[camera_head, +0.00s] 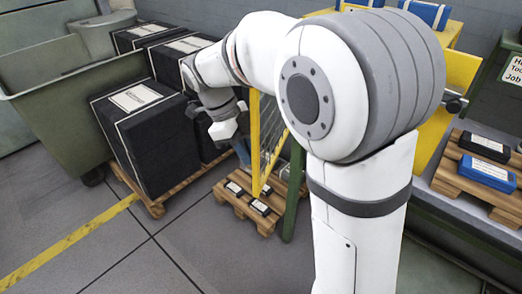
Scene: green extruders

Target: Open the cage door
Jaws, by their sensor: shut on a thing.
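The cage door (255,145) is a yellow upright frame with wire mesh, left of the green post (295,190). It stands at an angle above a low wooden pallet. My gripper (242,148) is at the door's left yellow upright and shut on it. The fingertips are small and dark here, so the exact grip point is hard to see. My white arm hides the upper and right parts of the door and much of the cage.
Black strapped boxes (145,125) stand on a pallet close to the left of my gripper. The wooden pallet (238,205) with small dark packs lies under the door. A green bin (60,115) is farther left. The floor in front is clear.

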